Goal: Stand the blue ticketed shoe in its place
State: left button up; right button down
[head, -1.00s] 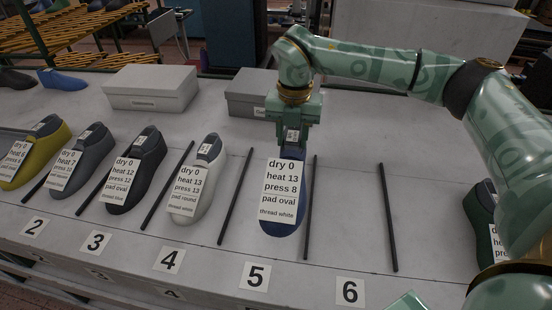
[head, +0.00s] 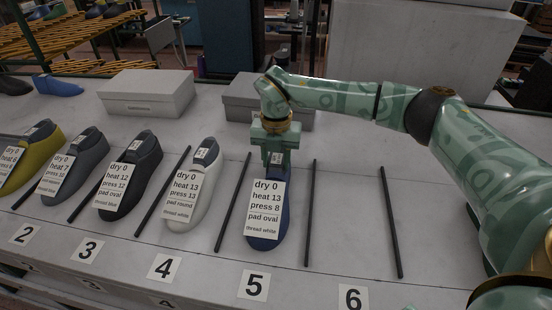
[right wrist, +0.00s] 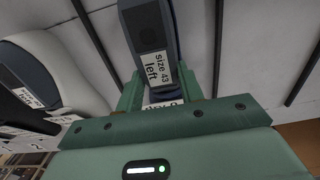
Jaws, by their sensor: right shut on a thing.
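The blue shoe (head: 281,215) carries a white ticket (head: 265,205) reading dry 0, heat 13, press 8, pad oval, thread white. It is toe towards the front edge, between two black rods, behind the number 5 card (head: 254,285). My right gripper (head: 277,158) is shut on its heel end from above. In the right wrist view the heel top (right wrist: 150,30), labelled size 43 left, shows between the fingers (right wrist: 160,88). Whether the sole touches the table is unclear. My left gripper is not in view.
The white shoe (head: 207,185) stands left of the left rod (head: 233,202). Black (head: 134,178), grey (head: 75,165) and yellow shoes are further left. The right rod (head: 310,212) borders the empty space behind card 6 (head: 353,298). Grey boxes (head: 147,95) stand behind.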

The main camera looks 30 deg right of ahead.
jog(key=c, duration=0.9)
grip_release()
notch_tip(320, 180, up, 12)
jog(key=p, duration=0.2)
jog(key=shift+r, duration=0.1)
notch_tip(320, 180, up, 4)
jog(key=p, duration=0.5)
jog(key=shift+r, duration=0.25)
